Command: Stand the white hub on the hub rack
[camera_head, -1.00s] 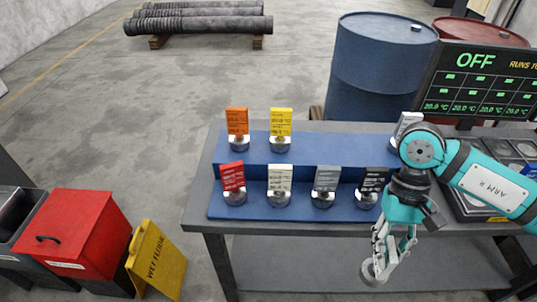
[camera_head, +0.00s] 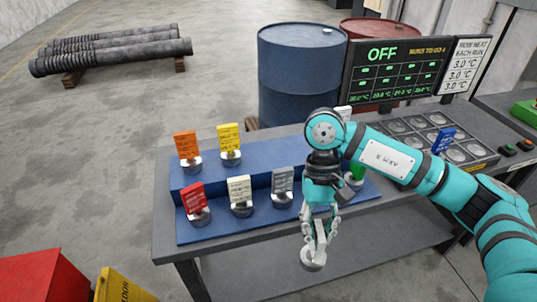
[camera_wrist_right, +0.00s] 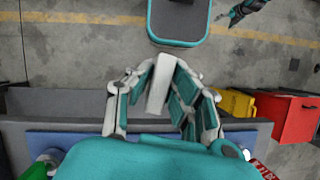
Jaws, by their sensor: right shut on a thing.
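The hub rack (camera_head: 235,222) is a blue two-step stand on the table. Its upper step holds an orange hub (camera_head: 185,146) and a yellow hub (camera_head: 229,138); its lower step holds a red hub (camera_head: 194,197), a cream hub (camera_head: 239,190), a grey hub (camera_head: 282,180) and a green hub (camera_head: 357,172). My right gripper (camera_head: 318,236) is shut on the white hub (camera_head: 313,260), its round base hanging below the fingers, in front of the rack. In the right wrist view the white hub (camera_wrist_right: 159,84) is between the fingers. My right arm hides part of the rack.
A blue hub (camera_head: 443,140) stands on a panel of round wells (camera_head: 457,155) at the table's right. Behind are a display reading OFF (camera_head: 390,78) and a blue barrel (camera_head: 298,75).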

